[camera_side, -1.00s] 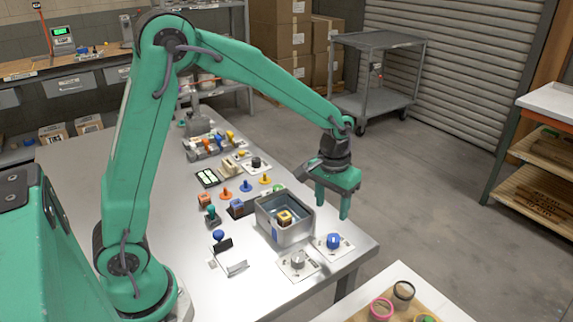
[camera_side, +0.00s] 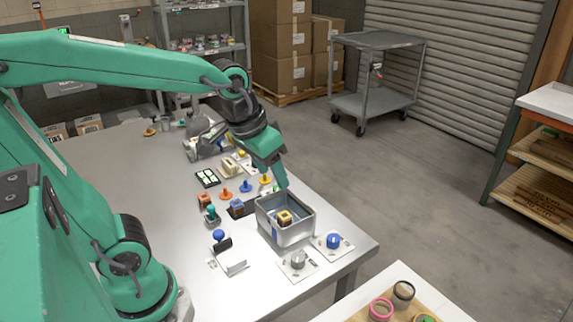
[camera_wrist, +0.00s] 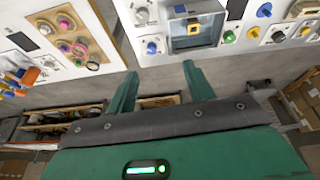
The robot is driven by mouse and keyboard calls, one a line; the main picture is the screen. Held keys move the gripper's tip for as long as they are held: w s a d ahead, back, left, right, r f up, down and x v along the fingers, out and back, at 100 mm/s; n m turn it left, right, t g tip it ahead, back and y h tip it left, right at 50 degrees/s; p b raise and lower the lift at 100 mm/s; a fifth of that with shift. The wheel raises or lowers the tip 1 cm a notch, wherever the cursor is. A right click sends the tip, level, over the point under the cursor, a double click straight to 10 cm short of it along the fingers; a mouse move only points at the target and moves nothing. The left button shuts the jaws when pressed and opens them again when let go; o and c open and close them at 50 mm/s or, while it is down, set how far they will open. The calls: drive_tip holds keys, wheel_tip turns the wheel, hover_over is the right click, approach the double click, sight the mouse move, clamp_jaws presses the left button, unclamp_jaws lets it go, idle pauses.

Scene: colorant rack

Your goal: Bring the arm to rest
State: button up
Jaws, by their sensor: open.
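My gripper (camera_side: 277,178) is green, open and empty. In the side view it hangs above the far edge of the metal bin, with its jaws pointing down. In the wrist view, my gripper (camera_wrist: 160,80) shows two separated fingers with nothing between them. The grey open bin (camera_side: 293,237) stands on the table (camera_side: 190,280). A yellow block (camera_side: 285,216) lies inside the bin, and the bin also shows near the top of the wrist view (camera_wrist: 195,42).
A blue knob (camera_side: 333,240) and a grey knob (camera_side: 298,258) sit on white plates before the bin. Several coloured pegs and small blocks stand behind it, including an orange peg (camera_side: 226,193). A grey cart (camera_side: 375,75) stands on the open floor beyond.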

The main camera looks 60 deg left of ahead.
drive_tip(key=s+a+t, duration=0.1)
drive_tip(key=s, duration=0.5)
drive_tip(key=shift+s+r+m+t, duration=0.3)
drive_tip(key=shift+s+r, duration=0.05)
